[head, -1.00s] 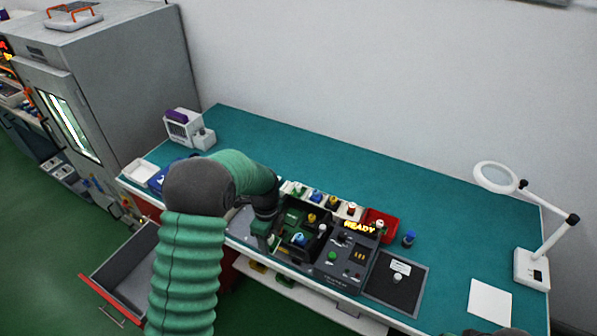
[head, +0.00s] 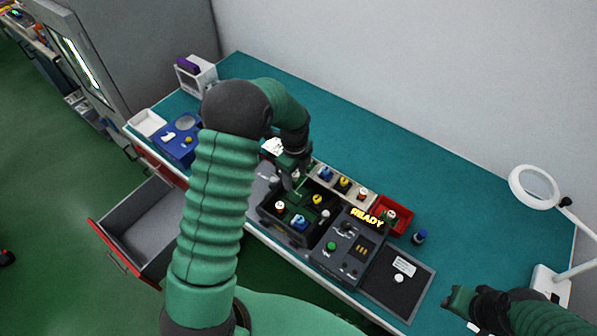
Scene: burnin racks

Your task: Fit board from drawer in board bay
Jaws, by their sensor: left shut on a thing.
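The board bay (head: 268,212) is a dark open frame at the left of the tester with the lit READY sign. Inside it show green surfaces and white, yellow and blue knobs. My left gripper (head: 290,180) is at the bay's far left corner, shut on what appears to be the green board (head: 308,188). Its fingers hide much of the grasp, and I cannot tell whether the board is seated. The red-fronted drawer (head: 148,218) stands open at the left and its visible inside is empty. My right gripper (head: 457,298) is at the lower right, its jaw opening unclear.
Behind the bay are a pale strip of coloured knobs (head: 343,184) and a red bin (head: 394,214). A dark mat (head: 396,288) lies right of the tester. A blue tray (head: 175,146) and a magnifier lamp (head: 534,187) stand farther out. The back of the teal bench is clear.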

